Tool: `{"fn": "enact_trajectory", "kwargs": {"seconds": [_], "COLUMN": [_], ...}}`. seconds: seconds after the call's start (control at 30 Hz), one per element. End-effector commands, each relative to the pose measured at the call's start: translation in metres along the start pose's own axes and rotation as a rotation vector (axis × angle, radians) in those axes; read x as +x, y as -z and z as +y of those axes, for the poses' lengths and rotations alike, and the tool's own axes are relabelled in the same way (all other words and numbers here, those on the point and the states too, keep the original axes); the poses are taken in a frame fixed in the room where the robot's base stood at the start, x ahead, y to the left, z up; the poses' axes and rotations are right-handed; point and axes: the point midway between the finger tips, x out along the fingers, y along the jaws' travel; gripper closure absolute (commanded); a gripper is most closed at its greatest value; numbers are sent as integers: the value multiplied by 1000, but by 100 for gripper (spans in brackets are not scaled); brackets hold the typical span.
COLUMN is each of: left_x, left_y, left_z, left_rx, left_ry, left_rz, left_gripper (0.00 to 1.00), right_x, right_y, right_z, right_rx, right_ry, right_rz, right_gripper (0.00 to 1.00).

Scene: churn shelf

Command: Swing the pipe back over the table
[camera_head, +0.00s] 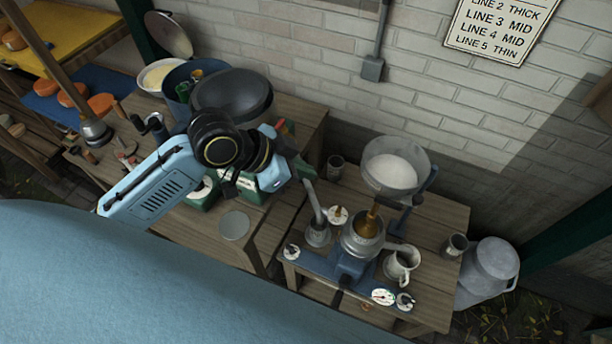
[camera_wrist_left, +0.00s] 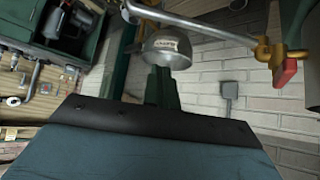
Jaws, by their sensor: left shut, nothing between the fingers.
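In the left wrist view a grey metal pipe (camera_wrist_left: 215,30) runs across the top to a brass fitting (camera_wrist_left: 268,50) with a red lever (camera_wrist_left: 286,72). I cannot tell surely which part this is in the head view. There, a slanted grey tube (camera_head: 313,201) rises from a small cup on the right-hand table (camera_head: 434,222). My left gripper (camera_head: 308,173) is shut and empty, above the gap between the two tables. Its dark green fingers show in the left wrist view (camera_wrist_left: 161,85), apart from the pipe. My right gripper is not in view.
A milk-filled bowl (camera_head: 393,168) stands over a metal machine (camera_head: 362,237) on the right-hand table. A large can (camera_head: 489,270) is at right. A brick wall closes the back.

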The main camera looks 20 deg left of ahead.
Motion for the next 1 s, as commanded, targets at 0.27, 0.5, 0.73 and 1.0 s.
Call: {"fn": "enact_trajectory", "kwargs": {"seconds": [0.27,0.5,0.73,1.0], "left_x": [56,82,69,68], "left_y": [1,-11,-32,-36], "left_z": [1,1,1,0], "left_rx": [-5,-4,-2,-1], "left_ry": [-2,0,1,1], "left_rz": [0,-6,-3,-1], "left_gripper": [100,100,100,100], "right_x": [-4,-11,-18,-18], "right_y": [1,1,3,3], "right_z": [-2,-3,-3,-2], "right_rx": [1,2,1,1], "right_ry": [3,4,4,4], "right_rz": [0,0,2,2], "right_gripper": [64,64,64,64]}}
